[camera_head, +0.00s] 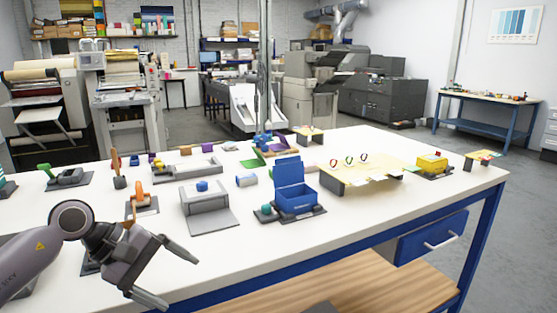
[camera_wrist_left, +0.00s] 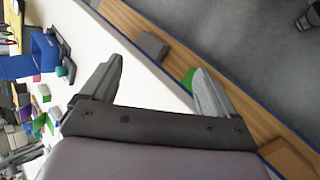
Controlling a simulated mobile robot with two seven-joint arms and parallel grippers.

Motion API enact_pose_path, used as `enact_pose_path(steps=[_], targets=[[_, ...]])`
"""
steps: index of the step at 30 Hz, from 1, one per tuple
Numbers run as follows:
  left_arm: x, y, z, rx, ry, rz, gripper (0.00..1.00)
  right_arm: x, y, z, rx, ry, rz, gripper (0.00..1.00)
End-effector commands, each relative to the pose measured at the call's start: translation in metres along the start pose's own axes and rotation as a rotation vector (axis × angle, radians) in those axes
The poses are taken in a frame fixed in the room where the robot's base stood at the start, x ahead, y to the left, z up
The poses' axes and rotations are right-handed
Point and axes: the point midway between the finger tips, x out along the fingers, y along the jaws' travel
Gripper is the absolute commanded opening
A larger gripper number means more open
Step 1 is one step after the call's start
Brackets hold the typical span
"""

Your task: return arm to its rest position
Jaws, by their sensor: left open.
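My left arm comes in from the left in the head view. Its gripper (camera_head: 172,277) is open and empty above the near left edge of the white table (camera_head: 375,215). In the left wrist view the two fingers of the left gripper (camera_wrist_left: 155,90) are spread wide with nothing held between them. Past the fingers lie the white table top and the wooden lower shelf. My right gripper does not show in either view.
Near the gripper stand a grey box-like stand (camera_head: 207,208) and an orange tool on a base (camera_head: 138,199). A blue open-lidded box (camera_head: 296,199) stands farther right. The table's front right is clear.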

Motion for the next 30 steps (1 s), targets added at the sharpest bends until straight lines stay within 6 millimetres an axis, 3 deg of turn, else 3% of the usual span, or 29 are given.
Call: enact_pose_path(steps=[3, 6, 9, 12, 16, 19, 24, 25, 30], targets=[[0.036, 0.009, 0.046, -0.257, -0.23, 0.14, 0.89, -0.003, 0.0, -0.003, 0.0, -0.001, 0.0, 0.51], [0.053, 0.018, 0.08, -0.529, -0.436, 0.248, 0.89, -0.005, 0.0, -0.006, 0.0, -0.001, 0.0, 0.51], [0.06, 0.027, 0.102, -0.834, -0.641, 0.333, 0.89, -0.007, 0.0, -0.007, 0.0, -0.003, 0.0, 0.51], [0.062, 0.031, 0.113, -1.163, -0.845, 0.395, 0.89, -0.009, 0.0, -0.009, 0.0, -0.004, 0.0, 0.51], [0.062, 0.027, 0.108, -1.619, -1.107, 0.453, 0.89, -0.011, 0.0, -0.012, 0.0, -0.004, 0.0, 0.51], [0.065, 0.012, 0.095, -1.986, -1.302, 0.483, 0.89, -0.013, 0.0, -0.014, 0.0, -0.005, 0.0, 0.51], [0.08, -0.042, 0.067, -2.624, -1.632, 0.519, 0.89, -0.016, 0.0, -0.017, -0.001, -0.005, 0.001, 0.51], [0.084, -0.055, 0.062, 2.539, 1.567, -0.49, 0.89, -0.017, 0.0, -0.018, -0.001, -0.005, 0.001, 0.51], [0.111, -0.145, 0.055, 1.965, 1.184, -0.348, 0.89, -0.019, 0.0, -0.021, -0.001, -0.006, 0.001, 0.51]])
